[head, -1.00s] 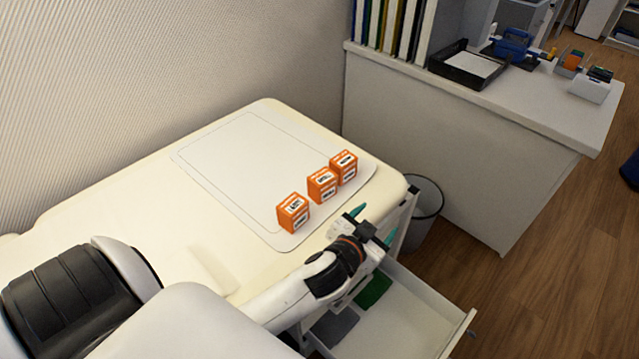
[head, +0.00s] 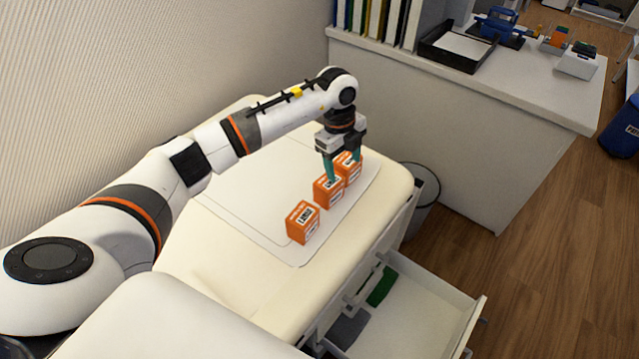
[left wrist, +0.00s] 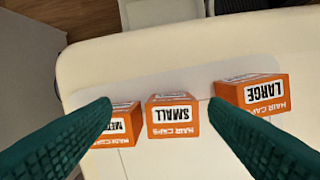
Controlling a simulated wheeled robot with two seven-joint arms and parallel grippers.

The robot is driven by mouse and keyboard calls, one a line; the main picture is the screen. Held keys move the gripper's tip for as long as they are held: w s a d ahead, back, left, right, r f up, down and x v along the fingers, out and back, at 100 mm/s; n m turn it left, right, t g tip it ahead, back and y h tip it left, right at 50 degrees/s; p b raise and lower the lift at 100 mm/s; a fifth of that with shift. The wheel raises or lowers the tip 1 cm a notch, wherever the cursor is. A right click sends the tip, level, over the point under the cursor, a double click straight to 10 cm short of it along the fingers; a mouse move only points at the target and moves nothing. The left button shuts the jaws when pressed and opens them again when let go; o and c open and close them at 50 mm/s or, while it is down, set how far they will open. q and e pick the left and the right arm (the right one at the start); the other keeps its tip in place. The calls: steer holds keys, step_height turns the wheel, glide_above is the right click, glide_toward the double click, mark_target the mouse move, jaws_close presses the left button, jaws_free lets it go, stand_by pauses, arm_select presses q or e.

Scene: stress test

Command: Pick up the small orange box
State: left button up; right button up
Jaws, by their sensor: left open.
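Three orange boxes stand in a row on a white mat. The middle one (head: 327,192) reads SMALL in the left wrist view (left wrist: 172,117). The far box (head: 350,169) is marked MEDIUM, its label partly hidden by a finger in the left wrist view (left wrist: 118,127). The near box (head: 302,223) is marked LARGE and also shows in the left wrist view (left wrist: 255,94). My left gripper (head: 344,167) points down, open and empty, above the middle and far boxes. In the left wrist view its green fingertips (left wrist: 160,106) lie either side of the small box. My right gripper is not in view.
The mat (head: 300,255) lies on a cream-topped cabinet (head: 225,265) with an open drawer (head: 420,315) in front. A wastebasket (head: 425,195) stands beside it. A grey desk (head: 460,125) with folders and a black tray (head: 458,50) is behind. The wall is at left.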

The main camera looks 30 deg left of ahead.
mark_target(330, 187)
arm_select(q)
steer(key=a+n+y, duration=0.1)
steer(key=a, duration=0.2)
steer(key=shift+a, duration=0.2)
step_height(330, 187, down, 5)
steer(key=shift+d+f+p, duration=0.1)
steer(key=shift+p, duration=0.25)
steer(key=shift+s+d+f+p, duration=0.1)
steer(key=shift+f+p, duration=0.1)
steer(key=shift+f, duration=1.25)
steer(key=shift+d+f+p, duration=0.1)
steer(key=shift+f+p, duration=0.05)
steer(key=shift+f, duration=1.3)
steer(key=c, duration=0.6)
